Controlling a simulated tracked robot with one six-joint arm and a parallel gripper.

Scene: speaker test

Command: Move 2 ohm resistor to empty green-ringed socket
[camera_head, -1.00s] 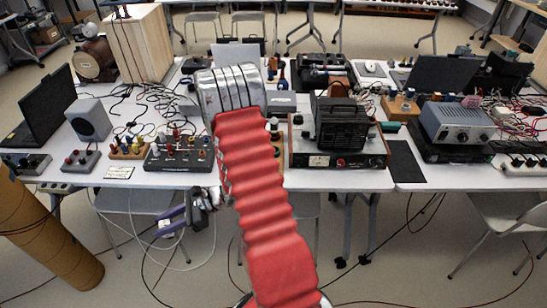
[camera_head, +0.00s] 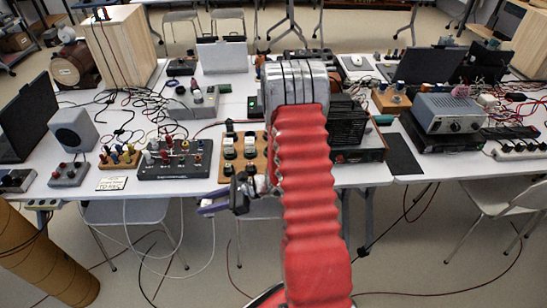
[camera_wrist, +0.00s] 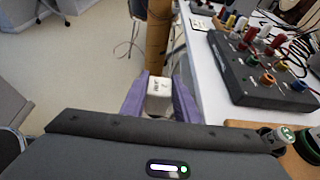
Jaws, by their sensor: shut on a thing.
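In the wrist view, my gripper (camera_wrist: 158,98) has two purple fingers shut on a small white block with dark lettering (camera_wrist: 160,88), which looks like the resistor. The lettering is too small to read fully. In the head view, my gripper (camera_head: 208,206) is in front of the table's near edge, just left of and below a wooden board (camera_head: 256,172). The held block cannot be made out there. The board carries several white-and-black parts.
The black box with coloured posts (camera_head: 172,174) stands left of the board. A small wooden block with coloured parts (camera_head: 118,162) and a grey speaker (camera_head: 73,130) are farther left. A brown tube (camera_head: 48,255) stands on the floor at left. My red arm hides some table right of the board.

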